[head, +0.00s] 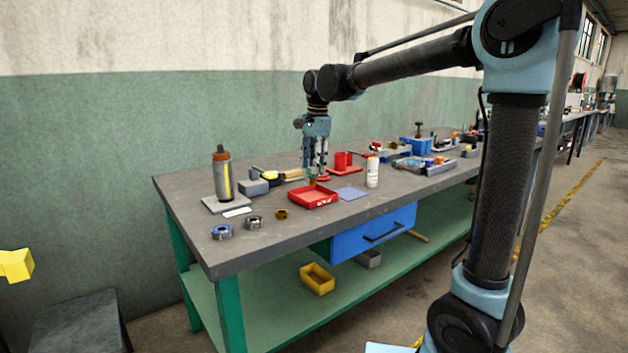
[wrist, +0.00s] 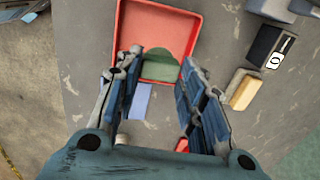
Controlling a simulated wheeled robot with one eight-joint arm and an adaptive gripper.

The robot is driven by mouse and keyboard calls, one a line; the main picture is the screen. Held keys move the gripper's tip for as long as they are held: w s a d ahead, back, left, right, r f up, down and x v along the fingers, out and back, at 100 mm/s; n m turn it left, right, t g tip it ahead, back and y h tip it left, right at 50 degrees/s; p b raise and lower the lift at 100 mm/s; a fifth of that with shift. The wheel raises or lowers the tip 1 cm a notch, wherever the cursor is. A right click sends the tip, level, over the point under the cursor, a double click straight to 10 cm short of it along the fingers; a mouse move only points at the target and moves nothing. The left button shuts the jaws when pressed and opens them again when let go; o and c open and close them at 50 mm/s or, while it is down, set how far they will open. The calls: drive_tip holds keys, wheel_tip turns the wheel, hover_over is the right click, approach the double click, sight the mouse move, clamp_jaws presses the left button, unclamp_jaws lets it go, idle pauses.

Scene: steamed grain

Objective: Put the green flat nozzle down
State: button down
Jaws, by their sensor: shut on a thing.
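The green flat nozzle (wrist: 162,66) is between the fingertips of my gripper (wrist: 161,62) in the wrist view. My gripper (head: 315,172) is shut on it, with the fingers pointing down at the bench. A shallow red tray (wrist: 158,22) lies beneath the nozzle in the wrist view. In the head view the red tray (head: 313,198) is just below and in front of my fingertips, and a small bit of green shows at the tips. I cannot tell whether the nozzle touches the tray.
A blue-grey square mat (head: 352,194) lies right of the tray, and a white bottle (head: 372,172) stands beyond it.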

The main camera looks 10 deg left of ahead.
drive_tip(key=shift+f, duration=2.25)
drive_tip(key=c, duration=1.1)
unclamp_jaws()
drive_tip(key=shift+f, duration=0.1)
drive_tip(key=shift+o, duration=0.2)
drive_tip(key=r, duration=0.8)
drive_tip(key=d+r, duration=0.1)
drive_tip(key=r, duration=0.3)
drive_tip(key=shift+s+d+r, duration=0.1)
drive_tip(key=shift+s, duration=0.2)
